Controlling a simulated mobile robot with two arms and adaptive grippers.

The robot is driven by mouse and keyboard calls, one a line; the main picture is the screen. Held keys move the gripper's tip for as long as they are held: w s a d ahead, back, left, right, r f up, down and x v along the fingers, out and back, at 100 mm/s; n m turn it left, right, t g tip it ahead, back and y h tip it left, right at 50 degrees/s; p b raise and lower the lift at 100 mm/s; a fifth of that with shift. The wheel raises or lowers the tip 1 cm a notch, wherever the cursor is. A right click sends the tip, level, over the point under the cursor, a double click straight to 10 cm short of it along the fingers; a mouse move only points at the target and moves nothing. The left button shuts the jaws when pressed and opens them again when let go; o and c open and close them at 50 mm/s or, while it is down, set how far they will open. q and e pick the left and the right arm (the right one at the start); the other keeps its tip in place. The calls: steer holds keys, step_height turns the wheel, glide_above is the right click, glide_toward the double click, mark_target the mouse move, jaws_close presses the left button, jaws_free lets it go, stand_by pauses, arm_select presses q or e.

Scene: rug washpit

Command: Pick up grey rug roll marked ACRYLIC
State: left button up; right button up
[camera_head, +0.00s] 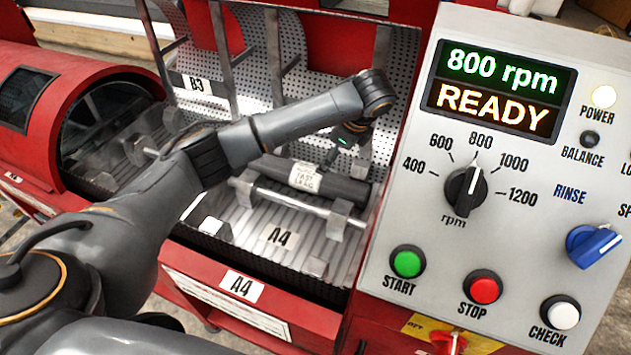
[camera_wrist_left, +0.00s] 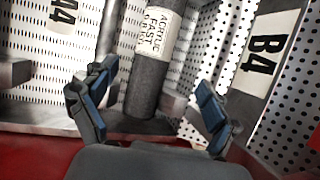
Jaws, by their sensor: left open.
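The grey rug roll (camera_head: 345,188) lies in the bay marked A4, with a white label around it. In the left wrist view the roll (camera_wrist_left: 144,92) carries a label reading "ACRYLIC" with further lines below. My left gripper (camera_head: 338,152) is above the roll in the head view, and my arm hides part of the roll's far side. In the left wrist view my left gripper (camera_wrist_left: 150,105) is open, with one finger on each side of the roll's near end. I cannot tell whether the fingers touch it. My right gripper is not in view.
A metal bar (camera_head: 290,200) with clamp blocks runs in front of the roll. Perforated walls and upright bars surround the bay. The control panel (camera_head: 520,190) stands close at right, showing 800 rpm and READY. A red drum housing (camera_head: 60,105) is at left.

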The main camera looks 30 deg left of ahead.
mark_target(314, 174)
arm_select(q)
steer(key=x, duration=0.9)
steer(key=shift+w+d+f+b, duration=0.1)
steer(key=shift+w+f+b, duration=0.05)
steer(key=shift+b, duration=0.15)
steer(key=x, duration=0.4)
steer(key=shift+s+a+f, duration=0.1)
steer(key=shift+s+a, duration=0.15)
steer(key=shift+s, duration=0.1)
steer(key=shift+w+a+f, duration=0.1)
steer(key=shift+a+f, duration=0.05)
steer(key=shift+f, duration=0.25)
steer(key=shift+r, duration=0.1)
steer(key=c, duration=1.8)
